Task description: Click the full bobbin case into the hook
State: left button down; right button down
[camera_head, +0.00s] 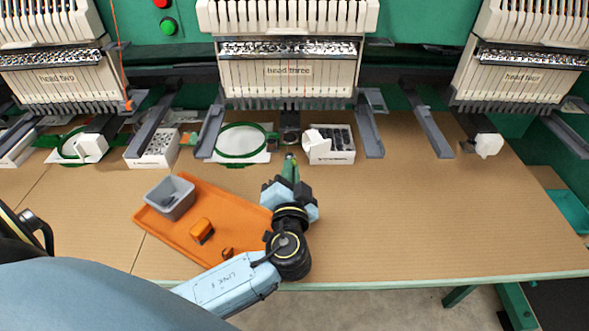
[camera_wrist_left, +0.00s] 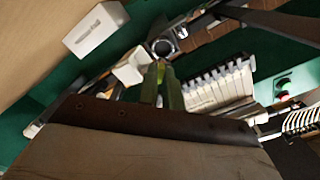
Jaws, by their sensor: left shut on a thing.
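My left gripper (camera_head: 291,160) reaches forward over the table below head three (camera_head: 288,75). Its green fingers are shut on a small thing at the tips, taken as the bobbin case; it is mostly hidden. In the left wrist view the fingertips (camera_wrist_left: 161,72) meet with a small yellowish patch between them. The hook (camera_head: 290,137) shows as a dark round part under head three, just beyond the fingertips. It also shows as a ring (camera_wrist_left: 163,46) in the left wrist view, apart from the fingertips. My right gripper is not in view.
A green hoop (camera_head: 241,140) lies left of the hook. A white box (camera_head: 342,157) with dark contents stands right of it. Grey arms (camera_head: 368,125) flank head three. An orange tray (camera_head: 235,205) holds a grey bin (camera_head: 170,197) and an orange item (camera_head: 202,231).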

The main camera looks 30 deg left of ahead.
pick_arm(q)
jog(key=shift+x, duration=3.25)
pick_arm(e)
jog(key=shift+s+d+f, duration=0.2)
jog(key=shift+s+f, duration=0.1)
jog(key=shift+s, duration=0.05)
pick_arm(q)
jog(key=shift+a, duration=0.1)
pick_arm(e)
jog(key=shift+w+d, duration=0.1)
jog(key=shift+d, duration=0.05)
pick_arm(q)
jog(key=shift+b, duration=0.45)
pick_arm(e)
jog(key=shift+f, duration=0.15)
pick_arm(q)
jog(key=shift+w+a, duration=0.15)
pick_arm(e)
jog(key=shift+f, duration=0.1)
pick_arm(q)
jog(key=shift+w+a, duration=0.2)
jog(key=shift+w, duration=0.1)
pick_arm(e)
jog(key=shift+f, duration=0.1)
